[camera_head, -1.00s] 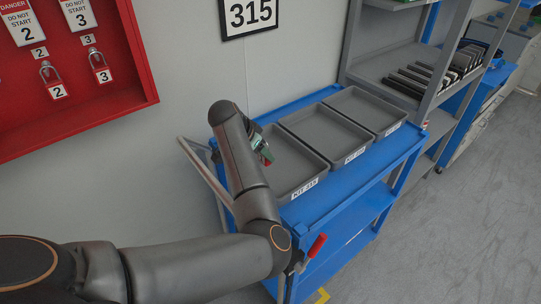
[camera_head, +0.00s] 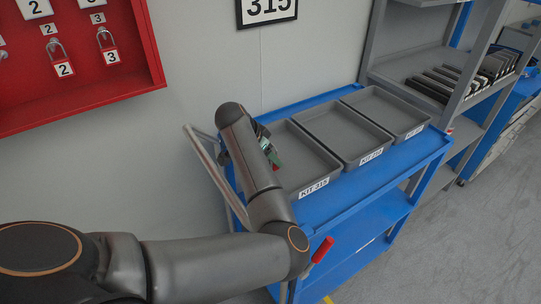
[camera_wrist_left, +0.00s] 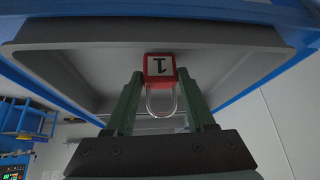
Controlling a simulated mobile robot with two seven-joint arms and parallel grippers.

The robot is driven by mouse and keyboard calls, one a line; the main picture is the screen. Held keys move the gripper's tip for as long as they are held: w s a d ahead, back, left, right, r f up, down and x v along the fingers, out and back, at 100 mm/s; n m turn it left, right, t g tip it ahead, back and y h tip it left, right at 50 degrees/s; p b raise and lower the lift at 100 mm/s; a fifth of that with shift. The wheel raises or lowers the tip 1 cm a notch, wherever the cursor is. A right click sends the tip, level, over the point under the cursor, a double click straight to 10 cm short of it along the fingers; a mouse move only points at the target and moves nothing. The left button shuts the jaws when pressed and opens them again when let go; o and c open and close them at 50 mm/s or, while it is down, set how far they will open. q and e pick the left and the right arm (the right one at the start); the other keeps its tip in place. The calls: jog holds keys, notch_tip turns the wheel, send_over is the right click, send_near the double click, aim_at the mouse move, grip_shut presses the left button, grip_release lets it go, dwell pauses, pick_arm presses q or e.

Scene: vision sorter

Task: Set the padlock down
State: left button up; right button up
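The padlock (camera_wrist_left: 160,68) has a red body with a white label reading 1 and a silver shackle. In the left wrist view it sits between the fingertips of my left gripper (camera_wrist_left: 160,78), which look closed on its sides, with the shackle toward the palm. In the head view my left gripper (camera_head: 268,150) is over the left part of the grey tray labelled KIT 315 (camera_head: 314,187), partly hidden by my arm. The tray floor shows behind the padlock; I cannot tell whether the padlock touches it. My right gripper is not in view.
The blue cart (camera_head: 350,205) carries two more grey trays, a middle one (camera_head: 371,156) and a far one (camera_head: 414,132). A red cabinet (camera_head: 80,95) with other padlocks hangs on the wall at left. A grey shelf rack (camera_head: 400,66) stands beyond the cart.

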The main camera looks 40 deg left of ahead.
pick_arm(q)
jog(key=o, duration=0.4)
jog(key=shift+o, duration=0.2)
jog(key=shift+r, duration=0.15)
jog(key=v, duration=1.2)
jog(key=shift+p, duration=0.4)
